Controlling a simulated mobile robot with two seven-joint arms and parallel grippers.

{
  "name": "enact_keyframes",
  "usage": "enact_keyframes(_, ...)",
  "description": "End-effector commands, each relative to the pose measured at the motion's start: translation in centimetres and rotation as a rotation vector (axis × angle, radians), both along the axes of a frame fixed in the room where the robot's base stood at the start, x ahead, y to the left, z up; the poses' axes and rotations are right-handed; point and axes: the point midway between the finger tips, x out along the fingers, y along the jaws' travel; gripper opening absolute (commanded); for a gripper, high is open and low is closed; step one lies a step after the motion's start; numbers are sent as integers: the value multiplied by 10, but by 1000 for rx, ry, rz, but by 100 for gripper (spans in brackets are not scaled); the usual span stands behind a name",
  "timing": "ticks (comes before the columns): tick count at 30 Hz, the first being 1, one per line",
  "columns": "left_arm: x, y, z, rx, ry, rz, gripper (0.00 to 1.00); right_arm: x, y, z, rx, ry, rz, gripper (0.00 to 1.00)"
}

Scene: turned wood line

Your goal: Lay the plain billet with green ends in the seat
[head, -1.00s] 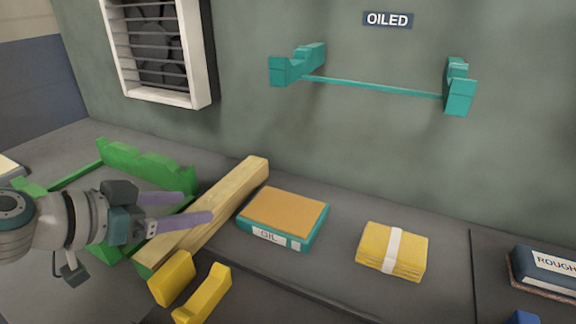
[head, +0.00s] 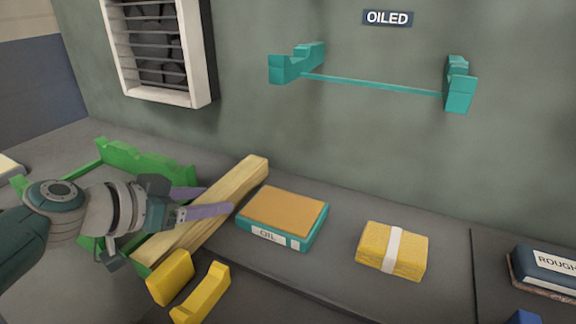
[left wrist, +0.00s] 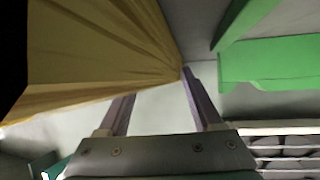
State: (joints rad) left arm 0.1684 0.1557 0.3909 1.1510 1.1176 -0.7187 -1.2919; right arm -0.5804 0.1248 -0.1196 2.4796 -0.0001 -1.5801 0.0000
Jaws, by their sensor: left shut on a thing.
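The plain pale wood billet (head: 225,202) lies slanting between the green rack and the oil tin in the head view; a bit of green shows at its near end (head: 141,268). My left gripper (head: 198,203) is shut on the billet at about its middle. In the left wrist view the billet (left wrist: 100,50) fills the upper left, with the fingers (left wrist: 160,105) at its lower edge. Two yellow notched blocks (head: 203,292) stand by the billet's near end. A teal two-bracket holder (head: 370,84) is on the wall under an OILED sign. My right gripper is out of view.
A green notched rack (head: 145,160) stands left of the billet, partly behind my arm; green also shows in the left wrist view (left wrist: 265,62). An oil tin (head: 283,218), a banded yellow stack (head: 392,250) and a ROUGH-labelled block (head: 548,268) are on the right.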

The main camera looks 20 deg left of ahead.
Motion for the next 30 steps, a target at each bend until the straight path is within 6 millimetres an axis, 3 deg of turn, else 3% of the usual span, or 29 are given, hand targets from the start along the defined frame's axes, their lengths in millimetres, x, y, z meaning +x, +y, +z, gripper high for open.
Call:
enact_keyframes(2, 0, 0, 0, 1, 0, 0, 32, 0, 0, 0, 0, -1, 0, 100)
enact_keyframes(10, 0, 0, 0, 1, 1, 0, 1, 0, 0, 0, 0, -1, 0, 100)
enact_keyframes(30, 0, 0, 9, 2, -2, -1, 0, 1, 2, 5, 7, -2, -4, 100)
